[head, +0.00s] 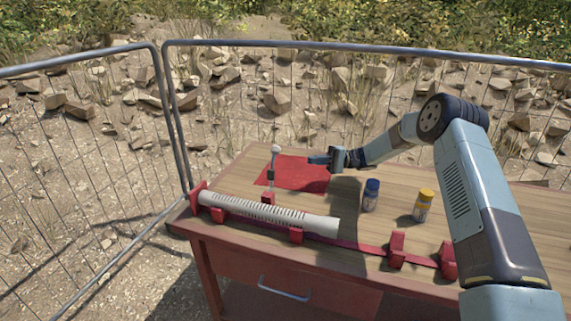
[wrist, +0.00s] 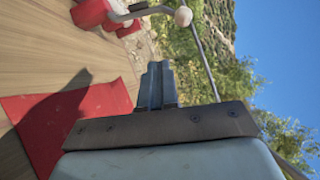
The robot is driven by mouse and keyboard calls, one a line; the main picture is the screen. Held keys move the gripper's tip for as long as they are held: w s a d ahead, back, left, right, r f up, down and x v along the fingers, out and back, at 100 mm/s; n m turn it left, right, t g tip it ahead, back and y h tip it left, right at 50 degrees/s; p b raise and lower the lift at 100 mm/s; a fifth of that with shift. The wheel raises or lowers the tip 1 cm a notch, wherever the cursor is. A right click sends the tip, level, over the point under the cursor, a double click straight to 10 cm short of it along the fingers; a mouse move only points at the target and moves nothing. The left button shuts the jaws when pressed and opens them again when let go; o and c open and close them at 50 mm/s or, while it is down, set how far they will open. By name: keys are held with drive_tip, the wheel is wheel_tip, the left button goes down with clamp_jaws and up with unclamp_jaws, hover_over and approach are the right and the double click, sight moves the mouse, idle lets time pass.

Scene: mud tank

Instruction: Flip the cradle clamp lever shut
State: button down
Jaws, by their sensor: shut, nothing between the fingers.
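The clamp lever (head: 271,172) stands upright from a small red block behind the cradle, with a pale ball knob (head: 276,149) on top. In the wrist view the lever (wrist: 148,11) lies across the top, its knob (wrist: 183,16) beyond the fingertips. The red cradle (head: 297,236) runs along the table's front edge and holds a white slotted pipe (head: 265,215) at its left end. My gripper (head: 311,159) is shut and empty above the red mat, right of the knob and apart from it. My shut fingers (wrist: 156,70) also show in the wrist view.
A red mat (head: 293,176) lies flat on the wooden table (head: 345,208). A blue-capped bottle (head: 371,195) and a yellow-capped bottle (head: 423,205) stand to the right, behind the cradle's bare right part. Wire fencing (head: 250,100) runs behind the table and on its left.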

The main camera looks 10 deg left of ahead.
sight(272, 171)
drive_tip(key=s+d+x, duration=0.1)
drive_tip(key=s+x, duration=0.1)
drive_tip(key=x, duration=1)
drive_tip(key=shift+s+r, duration=0.25)
drive_tip(key=shift+s, duration=0.1)
drive_tip(key=shift+a, duration=0.15)
